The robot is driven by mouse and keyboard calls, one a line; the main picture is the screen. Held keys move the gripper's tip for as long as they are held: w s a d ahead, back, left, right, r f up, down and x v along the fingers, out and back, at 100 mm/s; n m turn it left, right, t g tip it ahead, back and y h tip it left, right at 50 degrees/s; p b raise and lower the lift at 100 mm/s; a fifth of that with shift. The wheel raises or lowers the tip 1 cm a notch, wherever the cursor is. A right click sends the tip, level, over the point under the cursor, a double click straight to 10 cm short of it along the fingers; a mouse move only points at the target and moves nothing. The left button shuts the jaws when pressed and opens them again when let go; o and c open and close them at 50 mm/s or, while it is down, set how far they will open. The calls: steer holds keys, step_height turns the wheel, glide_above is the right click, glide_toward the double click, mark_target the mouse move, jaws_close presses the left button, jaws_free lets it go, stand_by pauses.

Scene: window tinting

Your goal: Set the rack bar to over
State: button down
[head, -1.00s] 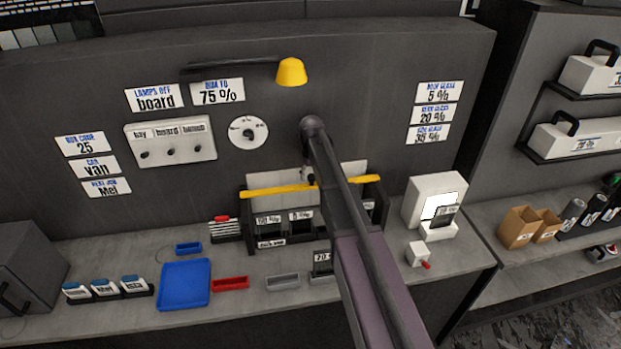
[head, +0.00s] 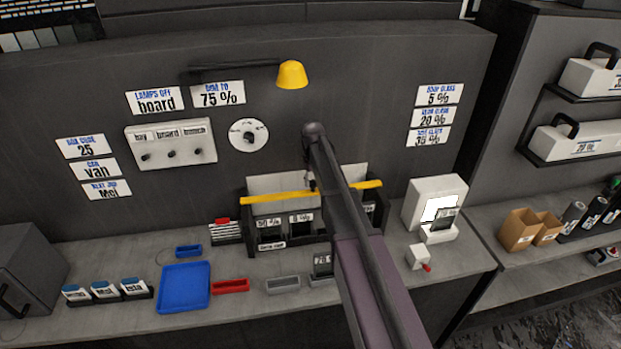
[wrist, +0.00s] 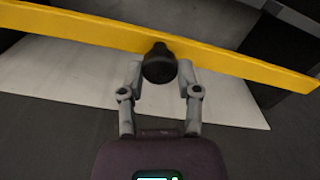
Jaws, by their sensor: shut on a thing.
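My gripper (wrist: 160,80) is shut on this knob, one finger on each side. In the head view my gripper (head: 312,186) is at the middle of the bar, partly hidden by my arm. My arm also hides part of the rack.
A white panel (head: 282,183) stands behind the bar. A blue tray (head: 184,287), a red tray (head: 231,286) and a grey tray (head: 282,283) lie in front of the rack. A white device (head: 436,197) stands to the right. A yellow lamp (head: 292,75) hangs above.

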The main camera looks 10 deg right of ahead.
mark_target(317, 194)
steer(key=s, duration=0.7)
steer(key=shift+s, duration=0.1)
steer(key=shift+c, duration=1.5)
jaws_free()
steer(key=shift+r, duration=0.1)
